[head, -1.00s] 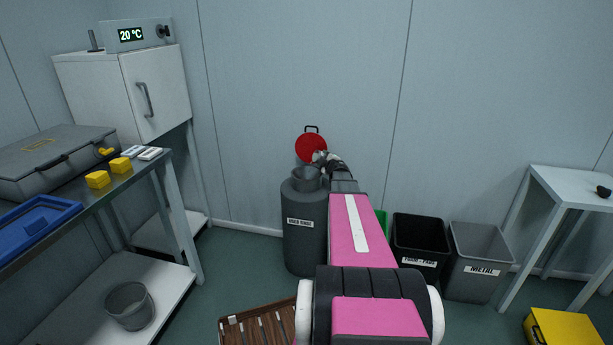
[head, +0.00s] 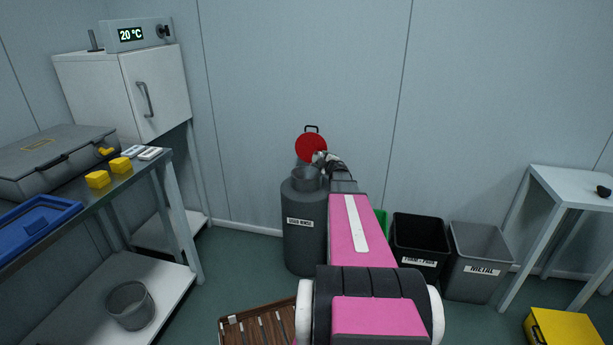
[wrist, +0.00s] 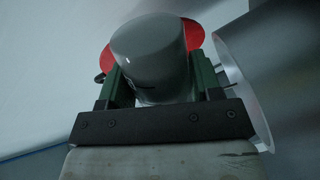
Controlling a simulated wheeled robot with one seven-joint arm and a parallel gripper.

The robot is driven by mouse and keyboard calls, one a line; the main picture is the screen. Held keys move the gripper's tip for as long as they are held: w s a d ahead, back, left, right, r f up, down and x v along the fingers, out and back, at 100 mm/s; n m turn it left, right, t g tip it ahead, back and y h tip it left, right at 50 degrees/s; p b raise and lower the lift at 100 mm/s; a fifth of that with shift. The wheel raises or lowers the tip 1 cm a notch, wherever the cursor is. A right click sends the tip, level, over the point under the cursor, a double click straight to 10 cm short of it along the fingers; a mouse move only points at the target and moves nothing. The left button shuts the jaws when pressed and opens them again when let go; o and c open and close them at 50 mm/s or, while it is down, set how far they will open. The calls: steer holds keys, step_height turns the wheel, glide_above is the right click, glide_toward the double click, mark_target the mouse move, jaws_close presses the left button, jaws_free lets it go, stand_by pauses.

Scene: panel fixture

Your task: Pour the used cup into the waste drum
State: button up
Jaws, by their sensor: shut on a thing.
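The waste drum (head: 304,240) is a dark grey cylinder labelled "USED RINSE", standing on the floor by the back wall. A grey funnel-like mouth (head: 306,179) sits on its top, and its pale rim shows close on the right in the wrist view (wrist: 240,95). My gripper (head: 324,158) is just above and right of that mouth. In the wrist view its green fingers are shut on a smooth grey cup (wrist: 150,58). The cup looks tipped over. Its opening and contents are hidden, and I see no liquid falling.
A round red lid (head: 310,146) with a handle stands behind the drum mouth. A black bin (head: 420,235) and a grey "METAL" bin (head: 481,250) stand to the right. The left bench carries a blue tray (head: 35,228) and yellow blocks (head: 97,180). A wooden slatted thing (head: 258,325) lies in front.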

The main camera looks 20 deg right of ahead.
steer(key=shift+f+n, duration=0.15)
steer(key=shift+n, duration=0.25)
stand_by(0.3)
steer(key=shift+a+r+n+p, duration=0.35)
steer(key=shift+a+n, duration=0.35)
steer(key=shift+a, duration=0.25)
stand_by(0.9)
steer(key=shift+w+a+f+n+h+p, duration=0.15)
steer(key=shift+f+n+h+p, duration=0.15)
steer(key=shift+n, duration=0.4)
stand_by(0.8)
steer(key=shift+r+m, duration=0.3)
steer(key=shift+m, duration=0.2)
steer(key=shift+d+m, duration=0.4)
steer(key=shift+d, duration=0.05)
steer(key=shift+d+f+m, duration=0.4)
steer(key=shift+d+m, duration=0.2)
steer(key=shift+d, duration=0.2)
steer(key=shift+a+r+m, duration=0.15)
steer(key=shift+r+m, duration=0.1)
steer(key=shift+m, duration=0.15)
